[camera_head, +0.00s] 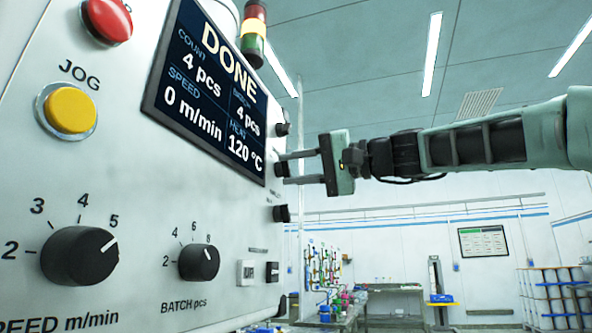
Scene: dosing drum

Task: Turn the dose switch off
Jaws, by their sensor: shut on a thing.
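A column of small black switches runs down the right edge of the grey control panel (150,200): an upper one (282,129), a middle one (281,169) and a lower one (281,213). Their labels are too small and slanted to read, so I cannot tell from the lettering which is the dose switch. My gripper (286,168) reaches in from the right with one finger above and one below the middle switch, shut on it. The fingertips partly cover that switch, and its on or off position cannot be made out.
A display (213,85) reads DONE and speed 0 m/min. A red button (107,18), a yellow JOG button (71,110), a speed knob (79,256), a batch knob (199,262) and a rocker switch (246,272) share the panel. Open room lies right of it.

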